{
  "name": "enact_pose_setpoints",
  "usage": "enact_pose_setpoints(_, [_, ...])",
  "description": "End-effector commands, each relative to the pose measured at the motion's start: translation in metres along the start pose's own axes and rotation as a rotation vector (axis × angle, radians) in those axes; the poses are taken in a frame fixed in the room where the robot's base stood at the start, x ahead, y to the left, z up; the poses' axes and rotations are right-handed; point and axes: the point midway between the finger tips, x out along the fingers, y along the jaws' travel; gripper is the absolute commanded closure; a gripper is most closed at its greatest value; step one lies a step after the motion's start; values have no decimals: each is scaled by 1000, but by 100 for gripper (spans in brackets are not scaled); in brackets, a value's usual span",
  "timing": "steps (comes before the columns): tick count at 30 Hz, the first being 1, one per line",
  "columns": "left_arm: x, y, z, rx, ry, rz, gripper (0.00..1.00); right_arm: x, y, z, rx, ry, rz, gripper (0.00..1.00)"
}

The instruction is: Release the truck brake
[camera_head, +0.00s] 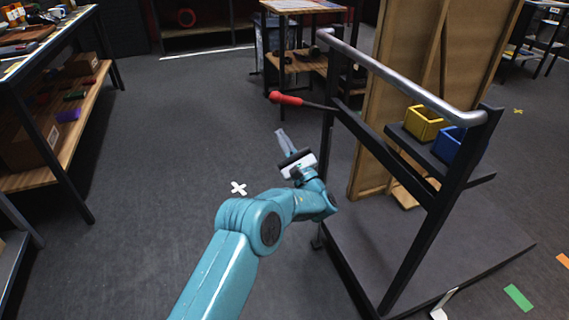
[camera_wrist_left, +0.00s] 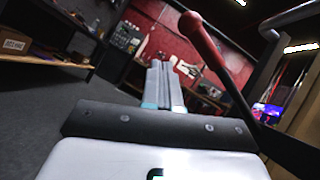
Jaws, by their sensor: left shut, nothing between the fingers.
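The truck (camera_head: 430,270) has a dark flat deck and a dark upright frame topped by a grey handlebar (camera_head: 400,78). A brake lever with a red grip (camera_head: 286,98) sticks out to the left from the frame's left post. The red grip also shows in the left wrist view (camera_wrist_left: 203,40), upper right of the fingers, with its dark rod running down right. My left gripper (camera_head: 281,137) is shut and empty, below the red grip and apart from it. Its fingers also show together in the left wrist view (camera_wrist_left: 160,85). My right gripper is in neither view.
A yellow bin (camera_head: 424,124) and a blue bin (camera_head: 448,144) sit on the truck's shelf. A tall wooden panel (camera_head: 385,120) stands on the deck. A workbench with a lower shelf (camera_head: 55,130) is at the left. The floor between is clear, with a white cross mark (camera_head: 238,188).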

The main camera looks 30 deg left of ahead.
Motion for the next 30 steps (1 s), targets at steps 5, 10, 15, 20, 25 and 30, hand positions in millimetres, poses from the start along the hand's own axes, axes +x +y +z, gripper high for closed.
enact_pose_setpoints(5, [-34,12,4,5,7,-3,100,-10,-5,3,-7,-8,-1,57])
enact_pose_setpoints(10, [-55,21,5,4,6,-2,100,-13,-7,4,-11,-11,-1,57])
enact_pose_setpoints(15, [-63,24,6,4,4,-1,100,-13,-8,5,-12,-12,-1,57])
enact_pose_setpoints(20, [-63,25,6,3,4,-1,100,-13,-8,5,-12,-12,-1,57])
enact_pose_setpoints(25, [-63,26,6,4,5,-1,100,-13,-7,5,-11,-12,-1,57])
enact_pose_setpoints(30, [-63,26,5,6,10,1,100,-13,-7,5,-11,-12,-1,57])
